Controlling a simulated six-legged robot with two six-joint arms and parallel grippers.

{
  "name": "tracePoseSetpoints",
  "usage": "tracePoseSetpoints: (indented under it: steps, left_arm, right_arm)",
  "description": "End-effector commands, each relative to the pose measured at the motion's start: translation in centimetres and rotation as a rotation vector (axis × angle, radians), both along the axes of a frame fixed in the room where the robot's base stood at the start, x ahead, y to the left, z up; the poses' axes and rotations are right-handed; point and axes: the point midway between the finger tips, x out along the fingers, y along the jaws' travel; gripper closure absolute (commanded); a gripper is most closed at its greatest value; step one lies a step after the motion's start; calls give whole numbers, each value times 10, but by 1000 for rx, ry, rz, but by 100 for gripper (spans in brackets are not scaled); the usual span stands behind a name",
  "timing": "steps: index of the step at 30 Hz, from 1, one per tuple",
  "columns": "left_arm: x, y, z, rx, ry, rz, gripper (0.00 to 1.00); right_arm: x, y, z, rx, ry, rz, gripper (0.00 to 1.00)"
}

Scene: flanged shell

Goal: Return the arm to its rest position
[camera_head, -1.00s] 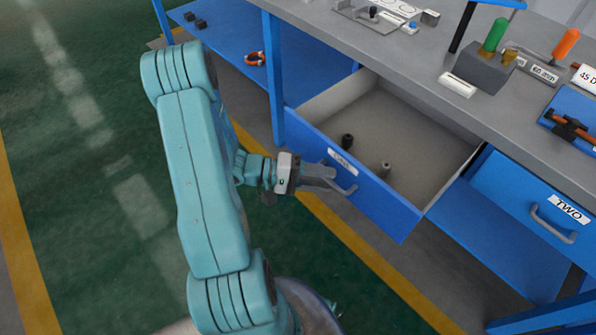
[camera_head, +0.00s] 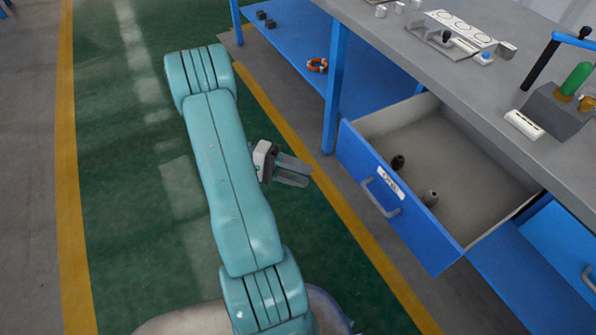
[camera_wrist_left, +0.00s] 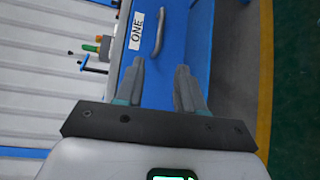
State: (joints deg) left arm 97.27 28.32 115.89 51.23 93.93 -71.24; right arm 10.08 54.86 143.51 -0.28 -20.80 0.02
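My left arm stands on the left of the head view, over the green floor. Its gripper (camera_head: 294,172) is apart from the open drawer and left of its front. In the left wrist view the two fingers (camera_wrist_left: 161,85) are spread with nothing between them. The blue drawer front (camera_head: 415,217), labelled ONE, and its grey handle (camera_head: 380,198) also show in the left wrist view, where the handle (camera_wrist_left: 160,33) lies beyond the fingertips. My right gripper is in neither view.
The drawer is pulled out and holds two small dark parts (camera_head: 398,162). The grey bench top (camera_head: 440,75) carries a plate, a green-handled tool and a block. A blue table leg (camera_head: 334,90) stands beside the drawer. The green floor on the left is clear.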

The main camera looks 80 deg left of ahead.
Motion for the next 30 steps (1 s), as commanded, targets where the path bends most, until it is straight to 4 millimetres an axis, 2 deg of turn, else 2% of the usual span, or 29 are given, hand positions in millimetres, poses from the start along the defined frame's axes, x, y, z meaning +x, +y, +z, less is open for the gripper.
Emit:
tracePoseSetpoints:
  steps: [14,17,20,23,24,27,30]
  left_arm:
    - [0,0,0,0,0,0,62]
    - [5,-6,-3,-12,20,-24,62]
    - [24,-33,-19,-57,127,-131,62]
    - [47,-91,-49,-84,345,-343,62]
    - [52,-117,-62,-67,449,-440,62]
    - [55,-174,-91,64,675,-650,62]
    - [54,-215,-111,288,818,-798,62]
  right_arm:
    - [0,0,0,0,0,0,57]
    - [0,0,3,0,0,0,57]
    - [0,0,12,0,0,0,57]
    - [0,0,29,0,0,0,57]
    - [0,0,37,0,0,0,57]
    - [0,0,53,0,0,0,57]
    - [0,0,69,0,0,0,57]
